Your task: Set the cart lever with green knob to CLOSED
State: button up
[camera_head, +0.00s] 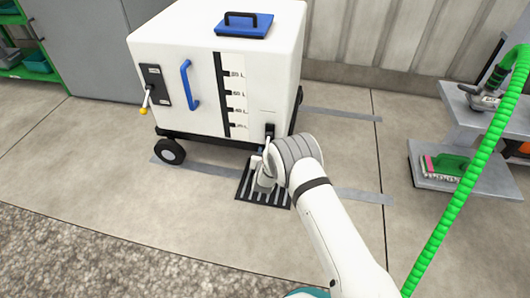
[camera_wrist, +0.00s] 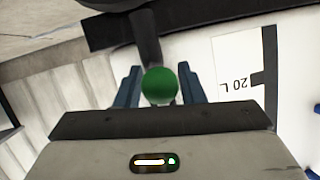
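The white cart (camera_head: 190,60) stands on the floor ahead. A black lever mount (camera_head: 270,130) is low on its front right, just above my wrist. In the wrist view, the round green knob (camera_wrist: 160,86) sits at the end of a dark lever stem (camera_wrist: 148,40). My gripper (camera_wrist: 159,88) has one blue-grey finger on each side of the knob, with no clear gap, and looks shut on it. In the head view my arm reaches to the cart's lower right, and the knob is hidden. I cannot read any lever position label.
A floor grate (camera_head: 266,194) lies under my wrist. A green hose (camera_head: 470,180) and grey shelves (camera_head: 425,170) are at right. The floor left of the arm is clear.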

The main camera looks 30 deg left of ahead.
jog(key=p+v, duration=0.3)
jog(key=v, duration=0.4)
dwell(0.3)
